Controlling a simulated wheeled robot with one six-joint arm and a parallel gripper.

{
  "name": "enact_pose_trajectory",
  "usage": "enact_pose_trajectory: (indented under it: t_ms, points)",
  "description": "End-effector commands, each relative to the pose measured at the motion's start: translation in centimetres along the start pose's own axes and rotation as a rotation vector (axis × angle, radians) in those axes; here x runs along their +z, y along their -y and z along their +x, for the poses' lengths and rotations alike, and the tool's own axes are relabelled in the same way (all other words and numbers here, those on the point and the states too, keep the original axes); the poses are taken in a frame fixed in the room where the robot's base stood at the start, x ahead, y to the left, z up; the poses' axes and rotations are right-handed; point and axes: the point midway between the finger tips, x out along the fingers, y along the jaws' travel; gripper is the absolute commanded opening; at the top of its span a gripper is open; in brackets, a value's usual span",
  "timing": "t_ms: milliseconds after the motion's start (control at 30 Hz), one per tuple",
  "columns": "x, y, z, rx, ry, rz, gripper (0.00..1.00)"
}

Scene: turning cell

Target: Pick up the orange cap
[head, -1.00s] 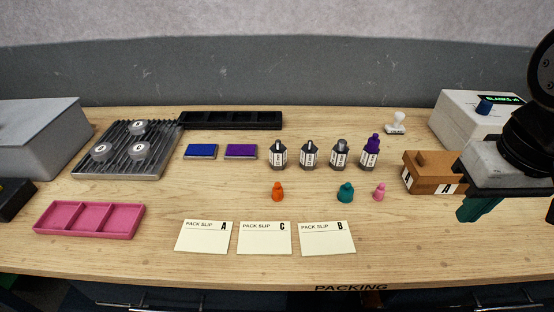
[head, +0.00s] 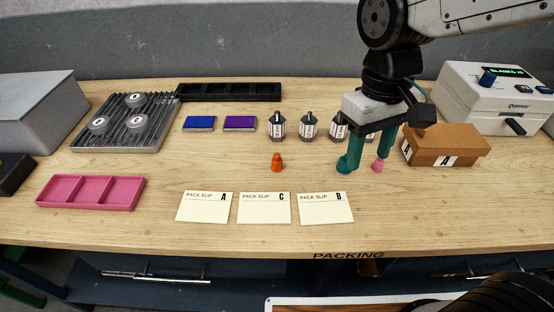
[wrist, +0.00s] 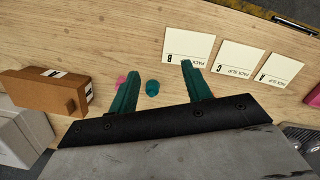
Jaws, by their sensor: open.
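The orange cap (head: 277,162) stands on the bench in front of the row of dark bottles, in the head view. I do not see it in the wrist view. My gripper (head: 364,168) is to the right of the orange cap, pointing down with its teal fingers apart and nothing held. In the wrist view, its fingers (wrist: 158,76) are spread, with a teal cap (wrist: 152,87) between them and a pink cap (wrist: 121,80) by the left finger. In the head view the pink cap (head: 377,165) shows by the right finger, and the left finger covers most of the teal cap.
Several bottles (head: 308,126) stand behind the caps; my gripper hides some. Pack slips (head: 264,208) lie in front. A brown box (head: 447,145) is at right, a pink tray (head: 90,192) at left. Bare wood surrounds the orange cap.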

Motion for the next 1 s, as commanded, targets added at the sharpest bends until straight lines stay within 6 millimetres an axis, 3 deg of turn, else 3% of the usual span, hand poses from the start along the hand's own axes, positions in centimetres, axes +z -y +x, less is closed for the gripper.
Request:
enact_pose_trajectory:
  t_ms: [100,300,467,567,1000]
  points:
    - [-4.9,3.4,1.5,0.01,0.024,-0.126,0.49]
    - [-11.6,8.2,3.6,0.021,0.004,-0.282,0.49]
    - [-15.6,9.7,3.2,0.02,-0.073,-0.338,0.49]
    - [-16.3,9.8,3.3,0.02,-0.105,-0.358,0.49]
    - [-16.6,10.1,9.0,0.021,-0.101,-0.359,0.49]
